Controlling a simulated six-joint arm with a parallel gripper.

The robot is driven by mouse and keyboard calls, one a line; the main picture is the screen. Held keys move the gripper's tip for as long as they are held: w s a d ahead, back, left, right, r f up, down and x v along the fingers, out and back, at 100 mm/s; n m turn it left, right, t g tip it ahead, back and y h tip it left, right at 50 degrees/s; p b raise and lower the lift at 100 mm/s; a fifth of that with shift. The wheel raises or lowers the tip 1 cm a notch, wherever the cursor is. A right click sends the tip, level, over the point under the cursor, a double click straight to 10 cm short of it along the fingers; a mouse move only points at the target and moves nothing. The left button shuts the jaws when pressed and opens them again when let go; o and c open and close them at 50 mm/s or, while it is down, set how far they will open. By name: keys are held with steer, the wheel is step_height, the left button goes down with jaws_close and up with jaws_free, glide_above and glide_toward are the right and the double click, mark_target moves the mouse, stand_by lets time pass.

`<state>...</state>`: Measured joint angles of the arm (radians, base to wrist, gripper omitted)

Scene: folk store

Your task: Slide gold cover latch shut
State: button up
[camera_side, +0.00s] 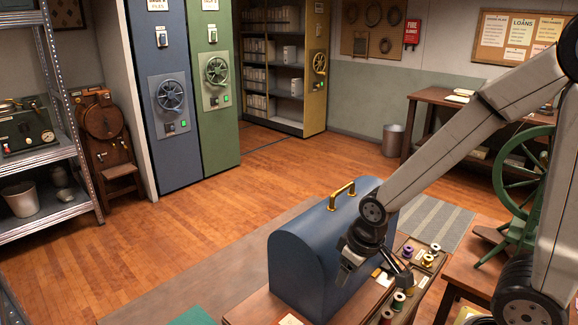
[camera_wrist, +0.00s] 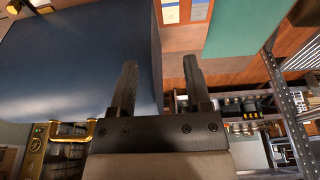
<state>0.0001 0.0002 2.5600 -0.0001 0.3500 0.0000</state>
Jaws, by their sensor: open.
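A dark blue domed cover (camera_side: 305,250) with a gold handle (camera_side: 342,194) on top stands on the wooden table. The cover fills the left of the wrist view (camera_wrist: 70,70). A small gold piece (camera_wrist: 13,8) shows at that view's top left corner; I cannot tell whether it is the latch. No latch can be made out in the side view. My gripper (camera_side: 347,277) is beside the cover's right end, low and pointing down. In the wrist view its two fingers (camera_wrist: 160,75) are apart with nothing between them. One finger overlaps the cover's edge; contact is unclear.
Thread spools (camera_side: 429,260) stand on a tray right of the cover. A green spoked wheel (camera_side: 525,185) stands on the table at right. Blue (camera_side: 170,100) and green (camera_side: 212,95) cabinets stand behind. The wooden floor (camera_side: 200,220) between is clear.

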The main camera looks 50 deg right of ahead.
steer(key=shift+o, duration=0.5)
steer(key=shift+w+v, duration=0.55)
steer(key=shift+v, duration=1.95)
steer(key=w+d+r+m, duration=0.1)
steer(key=w+d+m, duration=0.3)
steer(key=d, duration=0.5)
steer(key=s+d+m+g, duration=0.25)
steer(key=d+m, duration=0.45)
steer(key=d, duration=1.8)
steer(key=f, duration=1.3)
steer(key=w+f, duration=0.1)
steer(key=f, duration=0.6)
steer(key=shift+f, duration=0.75)
steer(key=shift+f, duration=0.15)
